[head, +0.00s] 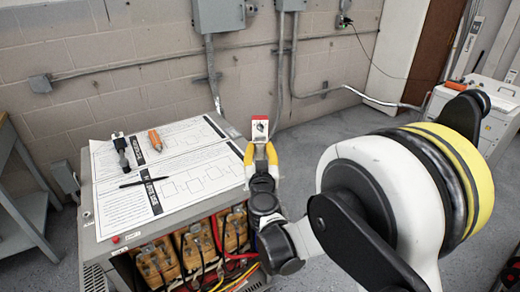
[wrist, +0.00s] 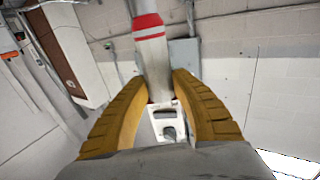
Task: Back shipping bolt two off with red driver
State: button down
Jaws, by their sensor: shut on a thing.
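My gripper (head: 260,150) has yellow fingers and is raised just past the right rear corner of the grey cabinet. It is shut on a white-and-red thing (head: 260,127) with a dark round spot on its face. In the wrist view, the held white-and-red thing (wrist: 151,45) shows as a pale shaft with red bands, rising between the two fingers (wrist: 160,100). I cannot tell whether this is the red driver. An orange-handled tool (head: 155,140) lies on the cabinet top. I cannot make out shipping bolt two in either view.
The grey cabinet (head: 95,265) has an open front with copper-coloured coils (head: 190,250) and cables. Paper sheets (head: 165,165), a black pen (head: 143,181) and a dark tool (head: 122,150) lie on top. Conduits and boxes (head: 218,14) line the wall. Floor behind the gripper is clear.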

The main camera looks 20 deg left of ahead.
jog(key=shift+f+b, duration=1.1)
jog(key=shift+b, duration=0.25)
dwell(2.3)
jog(key=shift+r, duration=0.25)
dwell(1.2)
jog(key=shift+r+p, duration=1.3)
jog(key=shift+r, duration=0.85)
jog(key=shift+f, duration=0.1)
